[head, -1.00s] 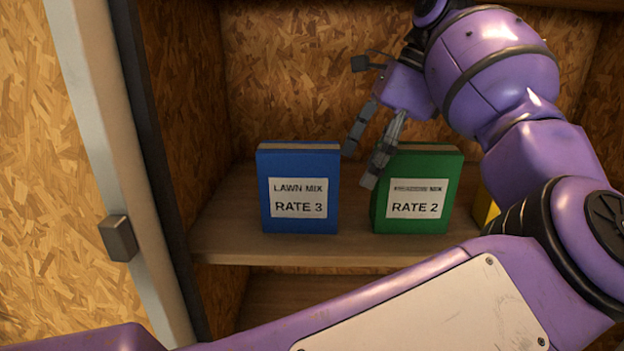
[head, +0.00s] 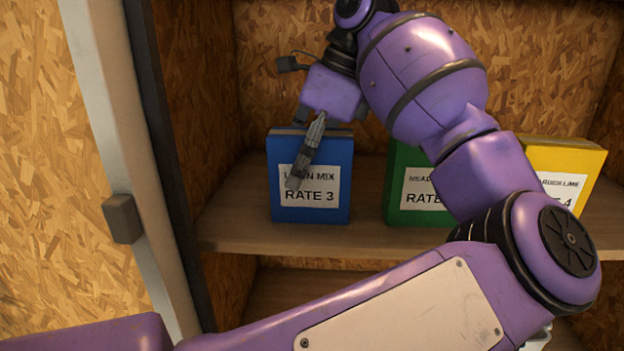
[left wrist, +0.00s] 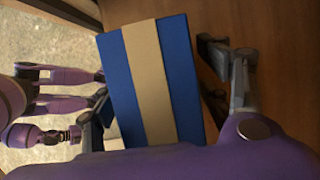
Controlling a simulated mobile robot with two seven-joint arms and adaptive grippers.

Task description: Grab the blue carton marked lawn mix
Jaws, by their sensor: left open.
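The blue carton (head: 338,172), with a white label reading RATE 3 and partly covered LAWN MIX lettering, stands upright on the shelf, leftmost of three cartons. My left gripper (head: 304,158) is over it, pointing down, with one finger in front of its label; the other finger is mostly hidden. In the left wrist view the carton (left wrist: 183,80), with a beige band along its top, lies between the spread fingers of the left gripper (left wrist: 160,84). The gripper is open and is not closed on the carton.
A green carton (head: 405,205) stands to the right with a gap, and a yellow carton (head: 570,157) farther right. My arm partly hides both. The cabinet's side wall and a pale door frame (head: 110,150) are on the left. The shelf's front edge (head: 300,245) is clear.

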